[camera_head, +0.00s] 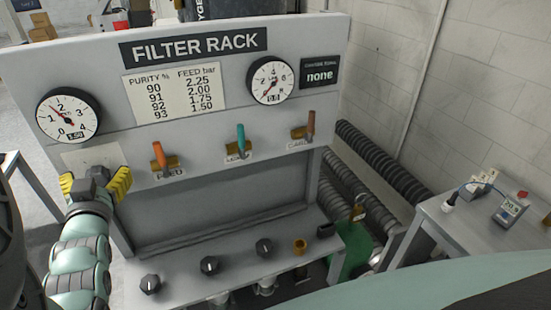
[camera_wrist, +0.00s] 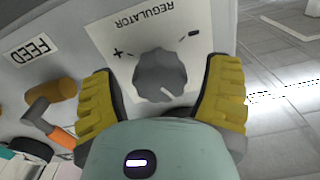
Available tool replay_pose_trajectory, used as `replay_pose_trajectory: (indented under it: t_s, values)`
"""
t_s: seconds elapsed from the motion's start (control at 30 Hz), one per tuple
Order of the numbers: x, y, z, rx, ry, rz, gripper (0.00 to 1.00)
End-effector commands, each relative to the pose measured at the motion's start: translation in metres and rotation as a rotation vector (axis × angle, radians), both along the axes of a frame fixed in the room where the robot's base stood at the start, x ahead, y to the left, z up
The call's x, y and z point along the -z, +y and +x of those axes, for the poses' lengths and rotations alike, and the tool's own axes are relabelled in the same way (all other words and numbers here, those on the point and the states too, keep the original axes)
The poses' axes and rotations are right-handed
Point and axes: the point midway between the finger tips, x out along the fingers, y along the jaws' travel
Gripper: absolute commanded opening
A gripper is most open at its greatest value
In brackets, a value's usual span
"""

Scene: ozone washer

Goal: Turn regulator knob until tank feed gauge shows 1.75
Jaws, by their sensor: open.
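The grey regulator knob (camera_wrist: 160,76) shows in the wrist view on a white plate marked REGULATOR, with plus and minus signs. My gripper (camera_wrist: 157,88) is open, with one yellow finger on each side of the knob and visible gaps between. In the head view my gripper (camera_head: 95,183) is at the left end of the filter rack panel and largely hides the knob. The left round gauge (camera_head: 68,115) is above it. Its needle points up-left between 1 and 2, and its small readout looks like 1.50. I take this as the feed gauge; its label is unreadable.
A purity and feed chart (camera_head: 174,90) is beside the gauge. A second gauge (camera_head: 270,80) reads about 0. An orange-handled FEED valve (camera_head: 160,156) is close to the right of my gripper. Black knobs (camera_head: 209,265) line the lower shelf. A side table (camera_head: 470,235) stands at right.

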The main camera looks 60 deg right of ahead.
Motion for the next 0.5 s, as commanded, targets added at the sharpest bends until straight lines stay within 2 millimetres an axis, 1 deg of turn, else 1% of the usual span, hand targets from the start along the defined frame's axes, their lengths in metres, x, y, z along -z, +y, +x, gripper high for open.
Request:
replay_pose_trajectory:
  t_s: [0.17, 0.27, 0.5]
  values:
    - [0.001, 0.002, -0.002, -0.001, 0.002, 0.001, 0.77]
    - [0.002, 0.008, -0.009, -0.003, 0.003, 0.003, 0.77]
    - [0.002, 0.027, -0.037, -0.005, 0.002, 0.004, 0.77]
